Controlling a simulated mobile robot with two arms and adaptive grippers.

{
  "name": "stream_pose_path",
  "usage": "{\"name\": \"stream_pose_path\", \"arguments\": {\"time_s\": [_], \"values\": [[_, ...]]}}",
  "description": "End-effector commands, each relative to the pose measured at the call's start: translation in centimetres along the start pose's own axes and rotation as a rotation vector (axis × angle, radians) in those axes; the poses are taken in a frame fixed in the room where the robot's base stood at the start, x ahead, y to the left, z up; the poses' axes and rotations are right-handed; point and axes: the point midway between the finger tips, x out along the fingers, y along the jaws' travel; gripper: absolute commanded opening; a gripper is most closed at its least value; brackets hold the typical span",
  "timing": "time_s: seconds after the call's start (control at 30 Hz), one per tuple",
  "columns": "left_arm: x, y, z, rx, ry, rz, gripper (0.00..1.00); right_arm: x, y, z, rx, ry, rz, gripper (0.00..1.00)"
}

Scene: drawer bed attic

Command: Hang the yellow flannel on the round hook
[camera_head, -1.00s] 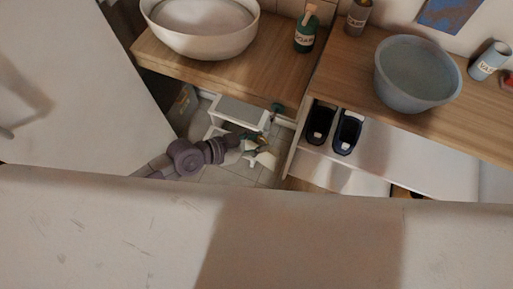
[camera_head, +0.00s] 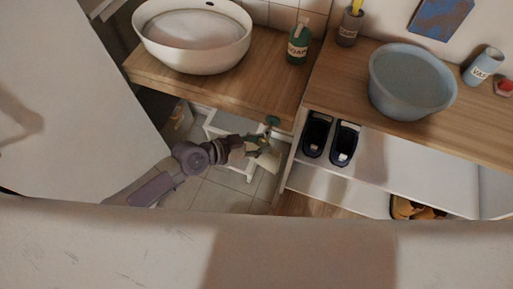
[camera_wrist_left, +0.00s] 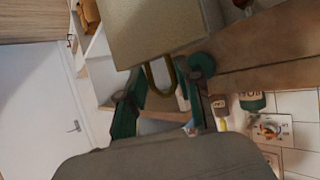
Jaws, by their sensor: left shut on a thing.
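The yellow flannel, pale yellow-beige, hangs from my left gripper (camera_head: 262,144) in the head view, its cloth (camera_head: 268,161) below the fingers. The left wrist view shows the flannel (camera_wrist_left: 155,32) large at the top, with a brass-coloured loop (camera_wrist_left: 160,76) between the green fingers of my left gripper (camera_wrist_left: 158,88). The gripper is shut on the flannel; the exact contact is hard to see. The round green hook (camera_head: 272,120) is on the front edge of the wooden counter, just above the gripper. A green disc beside the cloth looks like this hook (camera_wrist_left: 201,64). My right gripper is not in view.
A white stool (camera_head: 214,129) stands under the counter (camera_head: 190,88). A white basin (camera_head: 195,40) and green soap bottle (camera_head: 298,43) are on top. Shelves with dark shoes (camera_head: 316,134) lie right of the hook. A large pale surface (camera_head: 120,250) fills the foreground.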

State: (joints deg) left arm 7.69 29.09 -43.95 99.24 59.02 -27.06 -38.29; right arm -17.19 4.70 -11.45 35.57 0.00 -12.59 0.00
Motion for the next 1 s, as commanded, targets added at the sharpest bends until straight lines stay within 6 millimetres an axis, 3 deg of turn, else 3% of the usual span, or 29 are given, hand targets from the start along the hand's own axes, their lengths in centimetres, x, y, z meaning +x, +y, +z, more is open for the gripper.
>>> {"name": "stream_pose_path", "arguments": {"time_s": [0.63, 1.0], "values": [[2.8, -2.6, -1.1, -0.001, 0.002, 0.000, 0.18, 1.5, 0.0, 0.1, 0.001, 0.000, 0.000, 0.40], [3.9, -3.3, -0.7, 0.001, 0.002, -0.001, 0.17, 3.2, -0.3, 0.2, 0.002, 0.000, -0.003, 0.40]]}}
